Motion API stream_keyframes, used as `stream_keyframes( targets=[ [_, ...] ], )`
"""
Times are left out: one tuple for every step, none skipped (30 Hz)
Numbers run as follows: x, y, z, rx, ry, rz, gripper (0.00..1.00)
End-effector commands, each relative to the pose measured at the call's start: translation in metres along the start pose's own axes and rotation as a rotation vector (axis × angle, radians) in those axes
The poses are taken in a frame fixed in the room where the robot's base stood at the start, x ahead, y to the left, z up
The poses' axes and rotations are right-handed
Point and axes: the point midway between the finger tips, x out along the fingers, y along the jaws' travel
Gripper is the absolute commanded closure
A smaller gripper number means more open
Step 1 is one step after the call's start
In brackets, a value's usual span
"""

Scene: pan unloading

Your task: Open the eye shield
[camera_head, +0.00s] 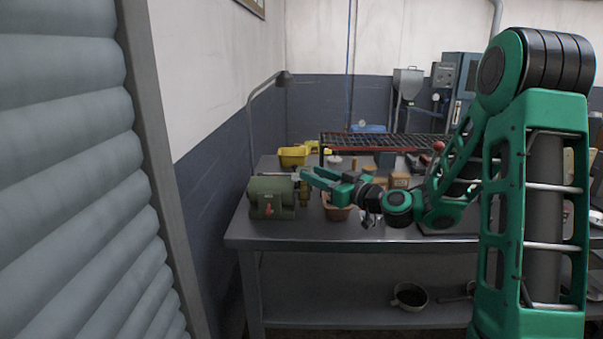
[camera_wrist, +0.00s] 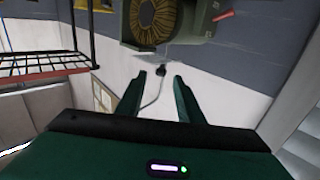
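A green bench grinder (camera_head: 272,197) with a red switch stands at the left end of the workbench. Its brass-coloured wheel (camera_head: 304,192) is on the right side. In the wrist view the grinder's round wheel (camera_wrist: 157,20) shows at the top, upside down. My gripper (camera_head: 308,174) is just above and beside the wheel, pointing left. The eye shield is not clear; a faint pale edge shows below the wheel in the wrist view. I cannot tell whether the fingers touch it.
The grey workbench (camera_head: 400,240) also holds a yellow bin (camera_head: 293,156), a black mesh rack (camera_head: 380,140) and a reddish-brown pot (camera_head: 338,211) under my gripper. A lamp (camera_head: 285,78) arches behind the grinder. A ribbed grey shutter (camera_head: 70,170) fills the left side.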

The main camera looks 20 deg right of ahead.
Motion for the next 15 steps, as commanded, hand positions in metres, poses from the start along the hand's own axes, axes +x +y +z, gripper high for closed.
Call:
stream_keyframes(
  targets=[
    [0.01,-0.002,0.0,-0.003,0.0,-0.005,0.66],
    [0.015,-0.002,0.0,-0.002,0.001,-0.005,0.66],
    [0.021,-0.001,-0.001,-0.003,0.001,-0.004,0.66],
    [0.025,-0.001,-0.001,-0.001,0.001,-0.003,0.66],
    [0.029,-0.001,-0.001,-0.002,0.001,-0.003,0.66],
    [0.034,-0.001,0.0,-0.002,0.0,-0.003,0.66],
    [0.037,-0.001,0.0,-0.001,0.0,-0.004,0.66],
    [0.041,-0.001,0.0,-0.001,-0.001,-0.003,0.66],
    [0.044,-0.001,0.0,-0.002,-0.001,-0.002,0.66],
    [0.046,-0.001,0.0,0.0,0.0,-0.002,0.66],
    [0.048,-0.001,0.0,0.0,0.0,-0.002,0.66],
    [0.049,-0.001,0.0,0.0,-0.001,-0.001,0.66],
    [0.05,0.0,0.0,-0.001,-0.001,-0.001,0.66],
    [0.051,0.0,0.0,-0.001,-0.001,-0.001,0.66],
    [0.052,0.0,0.0,-0.001,-0.001,0.0,0.66]
  ],
)
